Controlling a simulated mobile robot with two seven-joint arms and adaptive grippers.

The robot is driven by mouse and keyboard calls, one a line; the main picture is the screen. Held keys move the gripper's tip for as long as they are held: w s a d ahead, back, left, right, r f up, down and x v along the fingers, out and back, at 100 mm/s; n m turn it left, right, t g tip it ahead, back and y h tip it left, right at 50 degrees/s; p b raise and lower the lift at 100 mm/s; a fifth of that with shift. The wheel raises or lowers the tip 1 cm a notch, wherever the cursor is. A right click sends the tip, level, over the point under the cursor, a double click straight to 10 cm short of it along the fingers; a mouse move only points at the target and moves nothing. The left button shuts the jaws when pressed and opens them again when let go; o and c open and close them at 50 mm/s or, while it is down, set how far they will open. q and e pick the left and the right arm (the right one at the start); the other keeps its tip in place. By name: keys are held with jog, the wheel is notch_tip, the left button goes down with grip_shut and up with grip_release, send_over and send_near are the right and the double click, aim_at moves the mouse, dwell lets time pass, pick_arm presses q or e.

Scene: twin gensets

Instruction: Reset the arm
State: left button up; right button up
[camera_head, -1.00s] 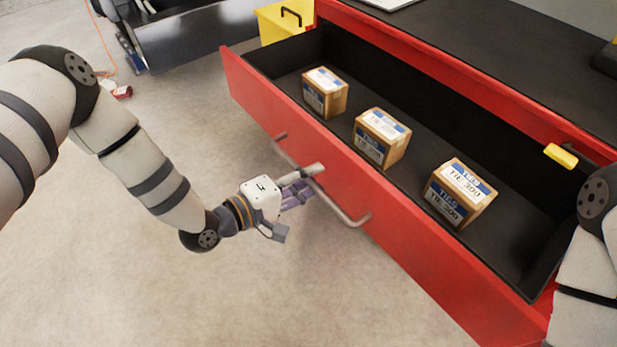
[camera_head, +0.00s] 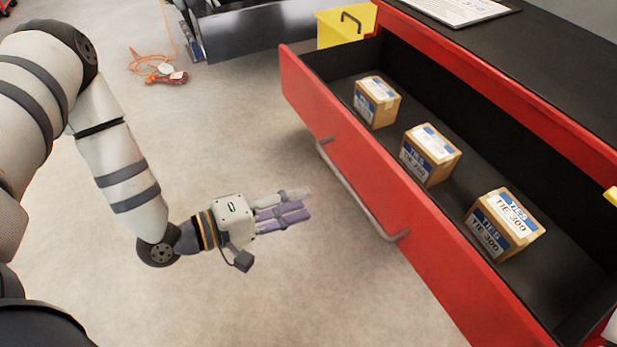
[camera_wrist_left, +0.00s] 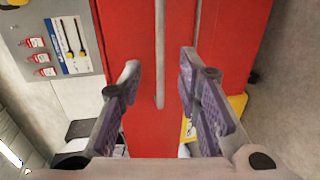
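My left gripper (camera_head: 296,205) is in the middle of the head view, over the bare floor, to the left of the red drawer front and apart from its grey handle (camera_head: 362,192). In the left wrist view my left gripper (camera_wrist_left: 160,85) shows its two purple-padded fingers spread wide with nothing between them. The handle bar (camera_wrist_left: 160,55) shows beyond the fingers against the red drawer front (camera_wrist_left: 135,30). My right gripper is not in either view.
The red drawer (camera_head: 325,107) is open and holds several boxes, among them a TIE 300 box (camera_head: 505,225). An orange cord (camera_head: 150,65) lies on the floor at the back. The floor in the middle is clear.

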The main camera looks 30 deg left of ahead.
pick_arm(q)
jog(key=s+d+f+m+g+y+p, duration=0.1)
jog(key=s+f+m+g+y, duration=0.15)
jog(key=s+f+g, duration=0.4)
jog(key=s+d+f+m+g+y+p, duration=0.15)
jog(key=s+f+m+g, duration=0.25)
jog(key=s, duration=0.6)
jog(key=s+a+m+g+y, duration=0.4)
jog(key=s+a+g+y, duration=0.1)
jog(key=s, duration=0.8)
jog(key=shift+s+a+r, duration=0.15)
jog(key=shift+a+r, duration=0.15)
jog(key=shift+a, duration=0.35)
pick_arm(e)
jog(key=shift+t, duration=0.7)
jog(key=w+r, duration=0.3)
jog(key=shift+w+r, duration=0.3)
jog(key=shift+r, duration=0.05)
pick_arm(q)
jog(key=shift+o, duration=0.3)
